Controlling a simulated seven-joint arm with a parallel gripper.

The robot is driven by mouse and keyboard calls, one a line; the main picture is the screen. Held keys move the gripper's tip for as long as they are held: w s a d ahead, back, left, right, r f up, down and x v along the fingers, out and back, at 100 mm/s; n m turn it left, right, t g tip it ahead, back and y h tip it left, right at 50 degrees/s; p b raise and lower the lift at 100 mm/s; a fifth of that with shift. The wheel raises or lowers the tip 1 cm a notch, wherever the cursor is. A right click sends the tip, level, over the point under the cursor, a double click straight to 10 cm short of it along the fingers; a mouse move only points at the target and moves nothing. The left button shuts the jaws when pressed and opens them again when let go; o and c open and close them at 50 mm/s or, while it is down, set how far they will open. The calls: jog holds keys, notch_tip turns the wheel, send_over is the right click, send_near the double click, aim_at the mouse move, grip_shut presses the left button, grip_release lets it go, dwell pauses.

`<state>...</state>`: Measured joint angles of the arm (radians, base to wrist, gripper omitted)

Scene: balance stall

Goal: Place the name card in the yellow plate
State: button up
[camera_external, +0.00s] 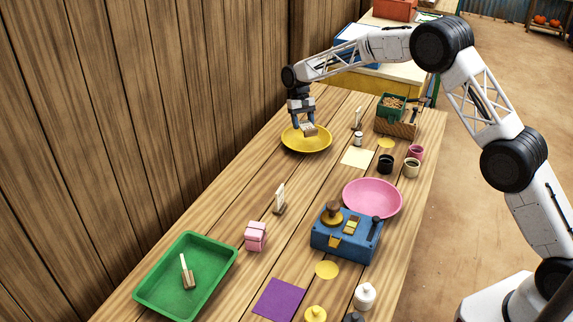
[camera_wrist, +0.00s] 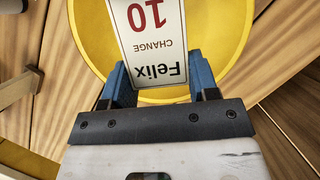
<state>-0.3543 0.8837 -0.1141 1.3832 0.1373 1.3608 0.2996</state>
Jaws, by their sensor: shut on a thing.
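The name card (camera_wrist: 152,42) is white with "Felix", "10" and "CHANGE" printed on it, upside down in the wrist view. My gripper (camera_wrist: 162,82) is shut on it, with a blue finger at each side. The yellow plate (camera_wrist: 90,28) lies behind the card in the wrist view. In the external view my gripper (camera_external: 308,122) is over the yellow plate (camera_external: 320,146), with the card's wooden base (camera_external: 309,131) showing below the fingers. I cannot tell whether the card touches the plate.
Other card stands are on the table (camera_external: 279,199) and in the green tray (camera_external: 222,254). A pink plate (camera_external: 372,198), a blue scale (camera_external: 346,238) and a pink block (camera_external: 256,236) stand nearer. A wooden wall (camera_external: 150,110) runs along the left. Dark and pink cups stand to the right.

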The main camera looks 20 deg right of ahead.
aim_at(305, 123)
jog(key=shift+f, duration=1.8)
jog(key=o, duration=1.2)
jog(key=shift+r, duration=3.45)
jog(key=shift+d+r, duration=0.1)
